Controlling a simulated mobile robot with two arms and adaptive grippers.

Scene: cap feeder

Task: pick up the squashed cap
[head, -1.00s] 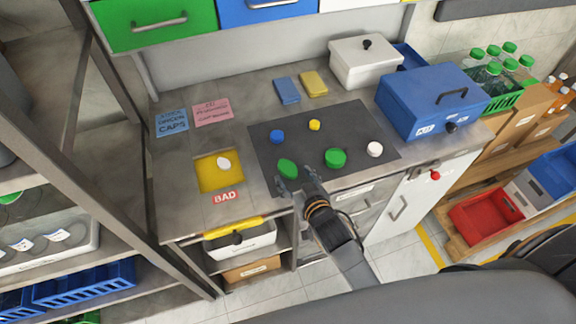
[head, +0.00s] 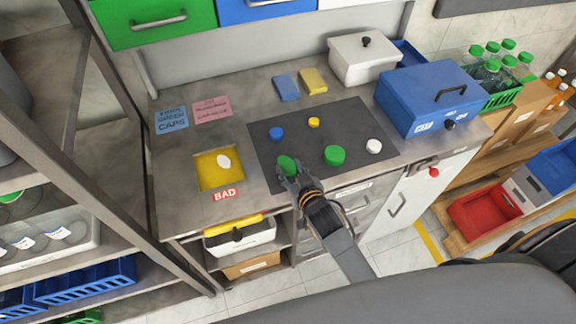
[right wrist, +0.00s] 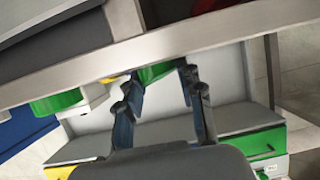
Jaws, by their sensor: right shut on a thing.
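The squashed green cap (head: 286,163) is at the front left of the dark mat (head: 330,115) and looks oval rather than round. My right gripper (head: 289,172) reaches over the counter's front edge and is shut on this cap, partly covering it. In the right wrist view the green cap (right wrist: 155,72) shows between the two dark fingers of my right gripper (right wrist: 158,77). Whether the cap is off the mat is hard to tell. My left gripper is not in view.
A round green cap (head: 334,155), a white cap (head: 374,146), a blue cap (head: 276,133) and a yellow cap (head: 314,122) lie on the mat. A yellow tray (head: 210,176) holding a white piece sits left, behind a BAD label (head: 226,194). A blue box (head: 425,100) stands right.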

